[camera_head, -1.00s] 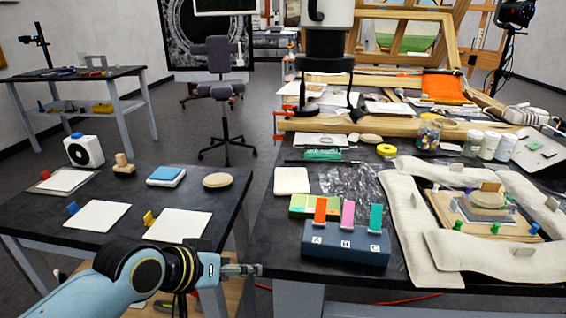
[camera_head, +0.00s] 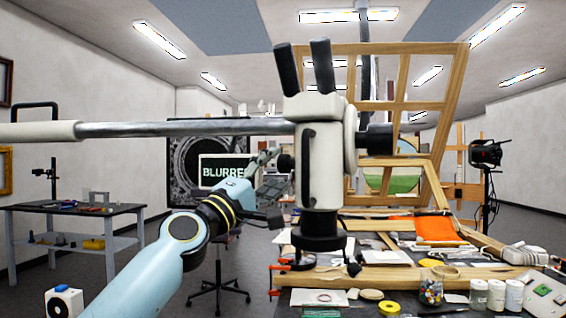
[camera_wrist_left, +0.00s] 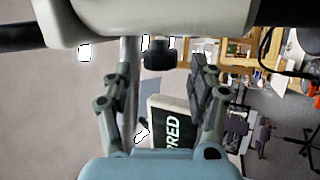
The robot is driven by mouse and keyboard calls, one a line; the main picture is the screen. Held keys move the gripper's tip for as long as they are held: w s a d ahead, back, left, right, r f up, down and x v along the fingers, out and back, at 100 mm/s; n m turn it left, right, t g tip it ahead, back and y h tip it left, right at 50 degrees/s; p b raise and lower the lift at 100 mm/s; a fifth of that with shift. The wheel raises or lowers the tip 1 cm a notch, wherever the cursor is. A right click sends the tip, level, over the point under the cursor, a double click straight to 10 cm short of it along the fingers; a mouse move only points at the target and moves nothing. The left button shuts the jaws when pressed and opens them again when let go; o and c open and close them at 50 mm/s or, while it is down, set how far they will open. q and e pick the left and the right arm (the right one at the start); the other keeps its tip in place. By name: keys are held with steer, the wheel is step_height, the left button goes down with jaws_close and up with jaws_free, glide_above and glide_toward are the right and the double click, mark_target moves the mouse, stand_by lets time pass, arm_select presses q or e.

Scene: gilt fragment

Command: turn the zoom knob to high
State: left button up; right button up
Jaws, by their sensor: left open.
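The white microscope head (camera_head: 320,150) with two black eyepieces hangs from a horizontal metal arm (camera_head: 190,128). A small black knob (camera_head: 286,163) sticks out of its left side, and a bigger black knob (camera_head: 376,140) is on its right. I cannot read any zoom marking. My left gripper (camera_head: 270,170) is open just left of the small knob. In the left wrist view, that knob (camera_wrist_left: 158,54) shows ahead, between the two spread fingers (camera_wrist_left: 163,78) and apart from them. My right gripper is not in view.
A screen (camera_head: 222,171) behind my left gripper shows "BLURRE", the rest covered. The metal arm crosses above my left arm. The table below holds wooden beams (camera_head: 400,279), jars (camera_head: 430,289) and an orange cloth (camera_head: 437,229). A wooden frame (camera_head: 458,80) stands behind the microscope.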

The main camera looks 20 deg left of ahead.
mark_target(278, 167)
arm_select(q)
steer(key=x, duration=0.4)
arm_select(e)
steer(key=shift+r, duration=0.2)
